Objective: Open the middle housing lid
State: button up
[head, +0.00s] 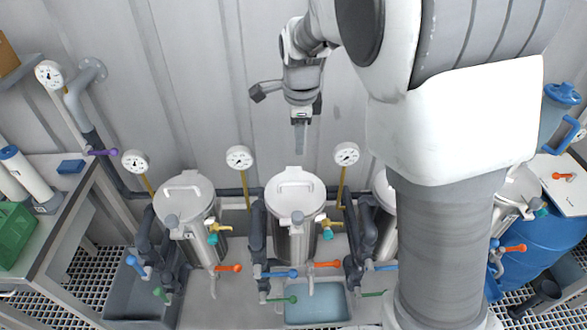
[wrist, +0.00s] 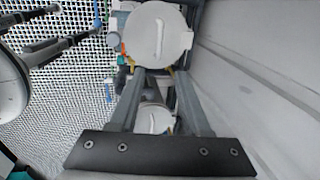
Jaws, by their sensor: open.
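The middle housing (head: 293,228) is a steel cylinder with a round white lid (head: 282,194), which lies flat and closed. A raised bar handle crosses the lid's top. In the head view my gripper (head: 300,150) points down above and slightly behind this lid, apart from it. In the wrist view its two grey fingers (wrist: 160,75) are spread, with nothing gripped between them. A large white lid with a bar handle (wrist: 158,35) lies beyond the fingertips. A smaller white round top (wrist: 153,118) shows between the fingers. I cannot tell which housing each belongs to.
A similar housing (head: 185,205) stands at left; another is partly hidden behind my arm. Pressure gauges (head: 239,157) (head: 346,153) rise behind the housings, close to the wall (head: 200,90). Colored valve handles (head: 327,264) and a basin (head: 316,303) are in front.

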aim_at(297, 182)
jog(key=w+f, duration=0.1)
jog(key=f, duration=0.4)
jog(key=w+f, duration=0.1)
jog(key=f, duration=0.5)
jog(key=w+f, duration=0.1)
jog(key=f, duration=0.4)
jog(key=shift+w+f+p, duration=0.15)
jog(key=shift+f+p, duration=0.15)
jog(key=shift+f, duration=0.05)
jog(key=shift+c, duration=0.3)
grip_shut()
dwell(0.4)
